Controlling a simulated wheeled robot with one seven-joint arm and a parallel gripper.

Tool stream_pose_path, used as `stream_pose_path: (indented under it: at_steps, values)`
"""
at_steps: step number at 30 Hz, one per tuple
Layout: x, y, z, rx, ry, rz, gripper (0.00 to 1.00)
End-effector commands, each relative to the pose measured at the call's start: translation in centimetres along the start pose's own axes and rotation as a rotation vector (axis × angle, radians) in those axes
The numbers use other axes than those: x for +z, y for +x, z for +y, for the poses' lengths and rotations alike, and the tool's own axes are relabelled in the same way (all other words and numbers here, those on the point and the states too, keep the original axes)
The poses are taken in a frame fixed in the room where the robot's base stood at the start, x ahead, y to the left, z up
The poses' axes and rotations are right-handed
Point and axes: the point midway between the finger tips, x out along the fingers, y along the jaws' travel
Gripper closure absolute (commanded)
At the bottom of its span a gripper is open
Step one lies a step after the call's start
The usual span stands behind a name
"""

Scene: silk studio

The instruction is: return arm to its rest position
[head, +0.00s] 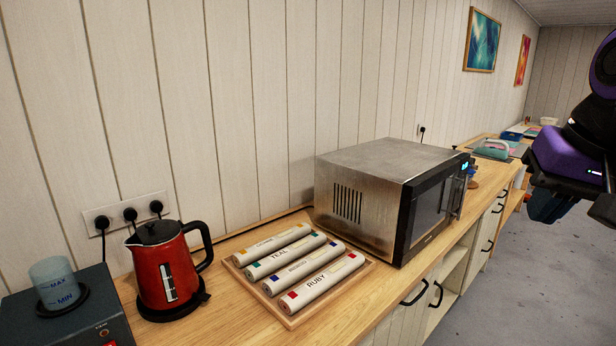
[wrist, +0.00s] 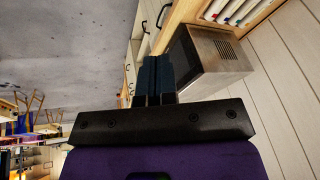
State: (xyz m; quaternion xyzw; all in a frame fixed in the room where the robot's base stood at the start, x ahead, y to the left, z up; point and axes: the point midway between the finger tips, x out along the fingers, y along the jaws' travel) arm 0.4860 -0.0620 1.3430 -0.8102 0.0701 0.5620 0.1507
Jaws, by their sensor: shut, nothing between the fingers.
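My arm, black and purple, shows at the right edge of the head view, above the grey floor and to the right of the counter. My gripper (head: 551,205) hangs at its lower end, apart from the counter and everything on it. In the wrist view my gripper's two dark fingers (wrist: 154,78) lie side by side, shut with nothing between them. The upper arm is cut off by the picture edge.
The wooden counter (head: 240,318) carries a red kettle (head: 168,268), a tray (head: 292,322) of several labelled rolls, and a steel microwave (head: 385,190). A beaker (head: 55,283) stands on a dark box at left. Open floor (head: 540,270) lies right of the cabinets.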

Motion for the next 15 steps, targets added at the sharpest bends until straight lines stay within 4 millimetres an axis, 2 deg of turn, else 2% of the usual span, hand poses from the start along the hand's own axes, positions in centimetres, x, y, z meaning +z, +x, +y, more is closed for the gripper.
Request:
stream_pose_path:
  at_steps: [1, 3, 6, 10, 15]
  values:
    - [1.4, -0.1, 0.5, 0.005, -0.067, 0.025, 1.0]
    - [2.9, 0.0, 1.2, 0.015, -0.152, 0.05, 1.0]
    - [4.4, 0.2, 1.9, 0.026, -0.245, 0.079, 1.0]
    - [5.4, 0.4, 2.5, 0.035, -0.314, 0.098, 1.0]
    - [5.6, 0.5, 2.6, 0.037, -0.329, 0.102, 1.0]
